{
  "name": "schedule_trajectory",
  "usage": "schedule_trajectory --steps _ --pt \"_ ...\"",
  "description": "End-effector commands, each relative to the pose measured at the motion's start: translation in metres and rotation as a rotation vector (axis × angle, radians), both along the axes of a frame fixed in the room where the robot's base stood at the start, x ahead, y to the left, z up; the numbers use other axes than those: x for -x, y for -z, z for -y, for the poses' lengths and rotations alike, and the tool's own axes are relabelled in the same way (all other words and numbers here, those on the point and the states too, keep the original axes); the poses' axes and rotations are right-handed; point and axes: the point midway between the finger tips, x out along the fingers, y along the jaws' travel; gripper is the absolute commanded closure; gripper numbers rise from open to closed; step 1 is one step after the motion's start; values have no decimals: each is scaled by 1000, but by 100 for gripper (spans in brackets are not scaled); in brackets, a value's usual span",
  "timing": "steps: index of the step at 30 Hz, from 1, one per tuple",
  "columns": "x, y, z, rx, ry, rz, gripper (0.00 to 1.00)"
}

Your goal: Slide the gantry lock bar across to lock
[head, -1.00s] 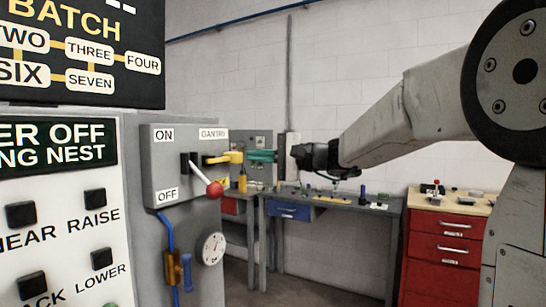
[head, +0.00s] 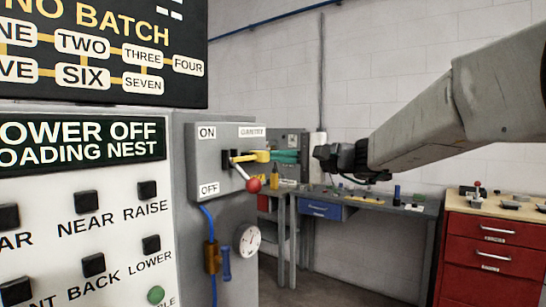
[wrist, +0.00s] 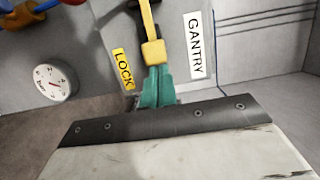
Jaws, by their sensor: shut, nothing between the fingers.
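The grey gantry switch box (head: 205,165) carries ON, OFF and GANTRY labels. Its lever with a red ball (head: 254,184) slants down to the right. The yellow lock bar (head: 250,156) lies level across the box behind the lever, its blocky end at the right. In the wrist view the bar (wrist: 151,30) runs down to its block beside a yellow LOCK label (wrist: 123,69). My gripper (head: 285,156) is shut and empty, its teal fingers pointing left at the block. In the wrist view the fingertips (wrist: 154,72) meet the block and appear to touch it.
A dial (head: 249,240) and a blue cable (head: 210,228) hang below the box. A button panel (head: 75,240) stands at left under a dark batch sign (head: 110,45). A workbench (head: 375,206) and a red drawer cabinet (head: 490,250) stand behind to the right.

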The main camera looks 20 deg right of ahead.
Motion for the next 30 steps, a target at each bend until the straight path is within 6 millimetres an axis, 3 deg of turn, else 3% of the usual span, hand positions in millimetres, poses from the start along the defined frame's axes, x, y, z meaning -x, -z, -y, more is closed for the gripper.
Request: schedule_trajectory --steps 10,17,24,30 --pt "-1 1 0 1 -12 -1 100" --pt "-17 2 30 -1 -12 -3 100" --pt "25 1 68 -1 -11 -1 100" --pt "46 1 88 -1 -15 -1 100"
